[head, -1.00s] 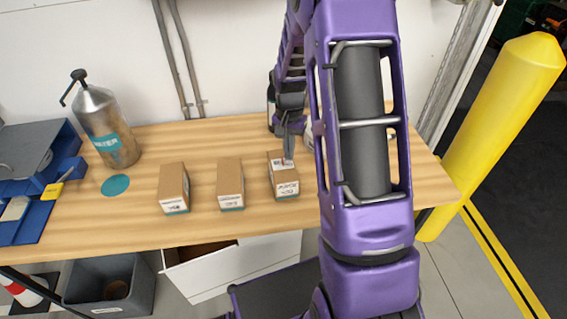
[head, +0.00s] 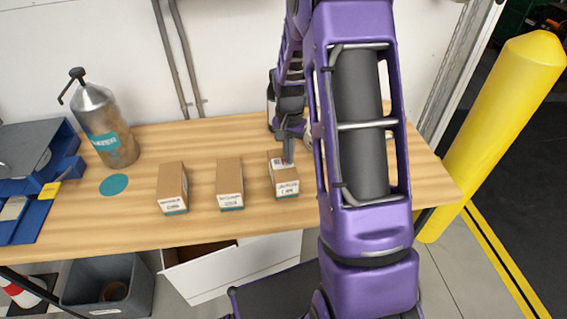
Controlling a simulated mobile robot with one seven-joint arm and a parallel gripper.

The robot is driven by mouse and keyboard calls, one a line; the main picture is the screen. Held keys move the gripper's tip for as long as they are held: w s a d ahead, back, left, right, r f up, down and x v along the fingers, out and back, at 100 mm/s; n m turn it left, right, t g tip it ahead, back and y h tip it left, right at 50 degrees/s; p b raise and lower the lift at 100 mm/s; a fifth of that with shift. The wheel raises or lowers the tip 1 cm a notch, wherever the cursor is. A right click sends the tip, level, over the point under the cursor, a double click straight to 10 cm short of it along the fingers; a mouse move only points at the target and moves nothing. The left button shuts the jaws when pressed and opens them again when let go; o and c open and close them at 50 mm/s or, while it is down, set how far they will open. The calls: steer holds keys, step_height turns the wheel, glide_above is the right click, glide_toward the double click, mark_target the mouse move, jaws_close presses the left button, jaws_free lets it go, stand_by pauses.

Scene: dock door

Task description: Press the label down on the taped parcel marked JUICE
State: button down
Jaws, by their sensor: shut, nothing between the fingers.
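Three small brown parcels stand in a row on the wooden table (head: 262,229): a left parcel (head: 171,185), a middle parcel (head: 229,182) and a right parcel (head: 284,177). Each has a white label on its front face and a teal strip at the bottom. The print is too small to read surely, so I cannot tell which is marked JUICE. My gripper (head: 288,160) is shut and points down at the top of the right parcel, where a pale label partly shows. The fingertips look to be at or just above that top; contact is not clear.
A metal pump bottle (head: 104,126) with a teal label stands at the back left, near a teal disc (head: 114,185) on the table. A blue tray (head: 28,215) is at the far left. A yellow post (head: 504,130) stands right of the table.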

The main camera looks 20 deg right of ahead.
stand_by(0.4)
steer(key=shift+r+p, duration=2.45)
steer(key=shift+r, duration=1.05)
